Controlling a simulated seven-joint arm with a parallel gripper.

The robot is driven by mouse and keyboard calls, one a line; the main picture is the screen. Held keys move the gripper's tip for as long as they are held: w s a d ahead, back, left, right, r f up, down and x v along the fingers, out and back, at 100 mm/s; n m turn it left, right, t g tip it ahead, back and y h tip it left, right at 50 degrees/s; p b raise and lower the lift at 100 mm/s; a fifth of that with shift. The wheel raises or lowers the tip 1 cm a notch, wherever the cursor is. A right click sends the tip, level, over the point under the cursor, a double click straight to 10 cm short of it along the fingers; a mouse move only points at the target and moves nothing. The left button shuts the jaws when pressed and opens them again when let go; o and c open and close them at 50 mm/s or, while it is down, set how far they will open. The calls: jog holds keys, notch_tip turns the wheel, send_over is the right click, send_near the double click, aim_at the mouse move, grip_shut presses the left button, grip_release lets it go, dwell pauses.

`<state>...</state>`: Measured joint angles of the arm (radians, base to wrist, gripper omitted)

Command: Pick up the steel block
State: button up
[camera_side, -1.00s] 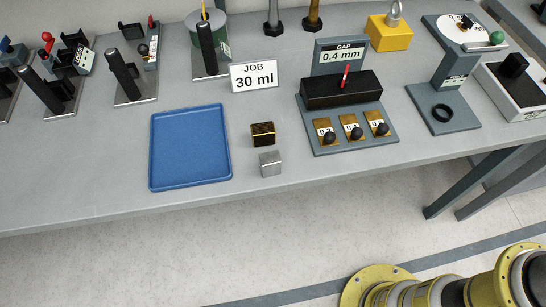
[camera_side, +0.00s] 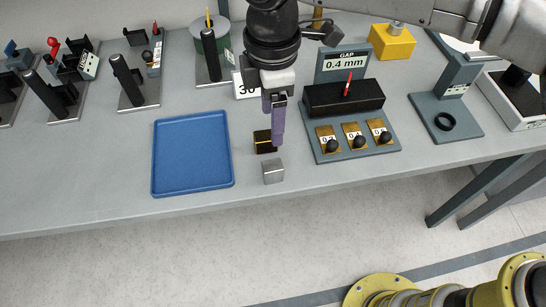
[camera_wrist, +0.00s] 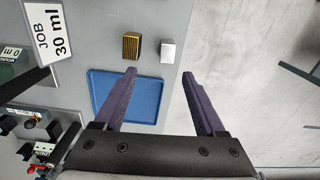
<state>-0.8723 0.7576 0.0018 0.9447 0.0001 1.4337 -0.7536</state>
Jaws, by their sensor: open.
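The steel block (camera_side: 273,171) is a small silver-grey cube on the grey table, near its front edge and right of the blue tray. It also shows in the wrist view (camera_wrist: 168,51), ahead of the space between my fingers. A brass-and-black block (camera_side: 263,142) stands just behind it and shows in the wrist view (camera_wrist: 131,46) to its left. My gripper (camera_side: 278,142) has purple fingers and hangs above and behind the steel block, beside the brass block in the picture. In the wrist view the two fingers (camera_wrist: 160,73) are wide apart with nothing between them.
The empty blue tray (camera_side: 193,183) lies left of the blocks. A gap gauge stand (camera_side: 352,153) with several small knobbed brass plates stands to the right. A job card (camera_side: 243,87) stands behind, partly hidden by my gripper. The table's front edge is close to the steel block.

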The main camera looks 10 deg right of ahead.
aim_at(273, 165)
jog(key=f, duration=0.5)
jog(key=s+f, duration=0.1)
jog(key=f, duration=0.2)
jog(key=shift+a+f, duration=0.3)
jog(key=shift+f, duration=0.05)
jog(key=f, duration=0.4)
jog(key=shift+s+d, duration=0.25)
jog(key=shift+s, duration=0.05)
jog(key=shift+f, duration=0.65)
jog(key=shift+c, duration=0.3)
grip_shut()
jog(key=shift+w+a+r, duration=0.1)
jog(key=shift+r, duration=0.05)
